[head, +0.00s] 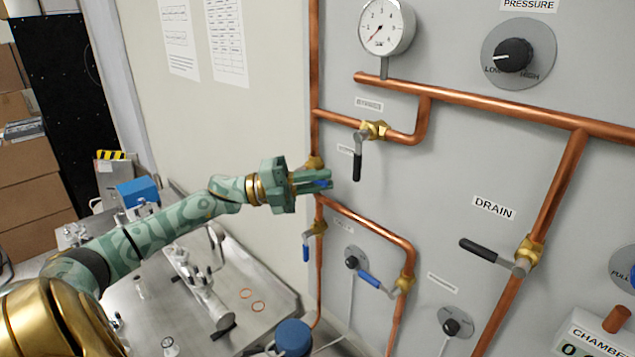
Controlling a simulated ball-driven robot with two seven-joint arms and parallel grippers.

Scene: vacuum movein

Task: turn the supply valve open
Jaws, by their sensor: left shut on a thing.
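My left gripper (326,182) reaches in from the left at the vertical copper pipe on the grey panel. It is shut on a blue handle (322,184), of which only a little shows between the fingers. Just above is a brass valve body (314,162) on the pipe, partly hidden by the gripper; the handle appears to belong to it. A small label (345,151) to its right is too small to read, so I cannot confirm that this is the supply valve. How far the handle is turned is hidden. My right gripper is not in view.
Close by are the bypass valve (374,130) with a hanging black handle, and lower blue handles (306,254) (372,281). The drain valve (528,252) has a black handle pointing left. A gauge (386,27) sits above. A metal bench (255,322) with loose parts lies below.

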